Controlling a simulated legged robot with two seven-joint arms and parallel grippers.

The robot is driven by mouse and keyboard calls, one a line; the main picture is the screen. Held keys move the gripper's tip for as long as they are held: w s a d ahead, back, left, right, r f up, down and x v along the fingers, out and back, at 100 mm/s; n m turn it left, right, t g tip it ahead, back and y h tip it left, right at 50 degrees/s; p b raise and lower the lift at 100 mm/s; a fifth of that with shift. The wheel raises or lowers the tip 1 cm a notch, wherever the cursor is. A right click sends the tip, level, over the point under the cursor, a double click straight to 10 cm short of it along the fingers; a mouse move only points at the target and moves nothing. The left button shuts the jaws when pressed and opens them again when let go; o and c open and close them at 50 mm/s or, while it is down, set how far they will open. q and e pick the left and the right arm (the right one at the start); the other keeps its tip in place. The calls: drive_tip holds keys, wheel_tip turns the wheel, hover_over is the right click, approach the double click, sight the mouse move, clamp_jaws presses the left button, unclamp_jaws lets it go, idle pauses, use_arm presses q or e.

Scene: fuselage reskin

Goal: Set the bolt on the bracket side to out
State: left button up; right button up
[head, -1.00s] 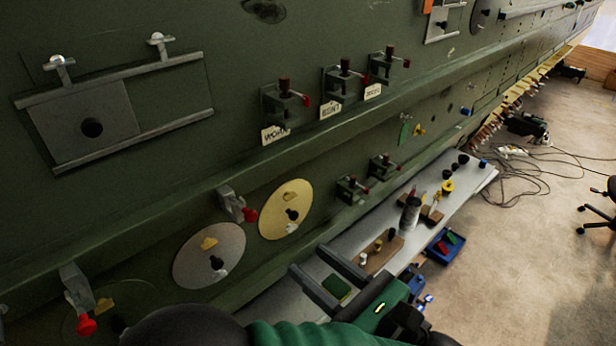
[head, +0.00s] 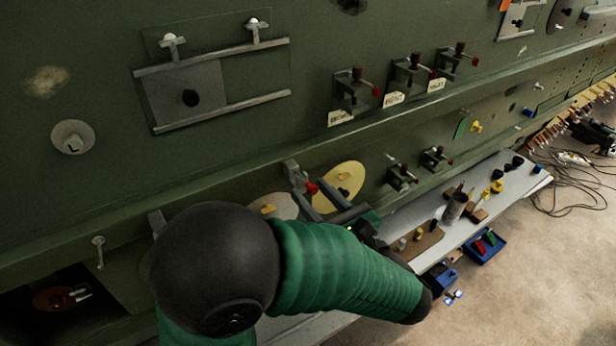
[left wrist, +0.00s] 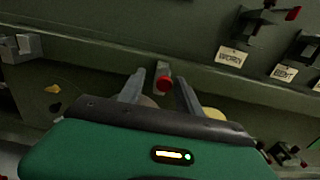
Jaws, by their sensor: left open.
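A grey latch or bolt fitting (head: 291,172) with a red knob (head: 311,188) sits on the green fuselage wall, just above two round discs. The red knob also shows in the left wrist view (left wrist: 164,84). My left gripper (head: 318,208) is open and empty below the fitting, and its fingers point up at it. In the left wrist view the two fingers (left wrist: 162,88) stand either side of the red knob; I cannot tell whether they touch it. Another grey fitting (left wrist: 22,47) shows at the left there. No bracket-side marking is readable. My right gripper is out of view.
Several red-handled clamps (head: 355,90) stick out above the ledge, with paper tags below. A yellow disc (head: 338,188) lies right of the fitting. A bench (head: 500,180) with tools and a blue bin (head: 486,246) stand at right. Carpet beyond is partly clear.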

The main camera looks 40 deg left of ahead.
use_arm(q)
drive_tip(key=shift+w+a+r, duration=0.1)
drive_tip(key=shift+w+a, duration=0.15)
drive_tip(key=shift+a, duration=0.3)
drive_tip(key=shift+w+a, duration=0.1)
drive_tip(key=shift+w, duration=0.45)
drive_tip(key=shift+d, duration=0.25)
drive_tip(key=shift+c, duration=0.8)
drive_tip(key=shift+s+a, duration=0.2)
drive_tip(key=shift+s, duration=0.05)
drive_tip(key=c, duration=0.5)
clamp_jaws()
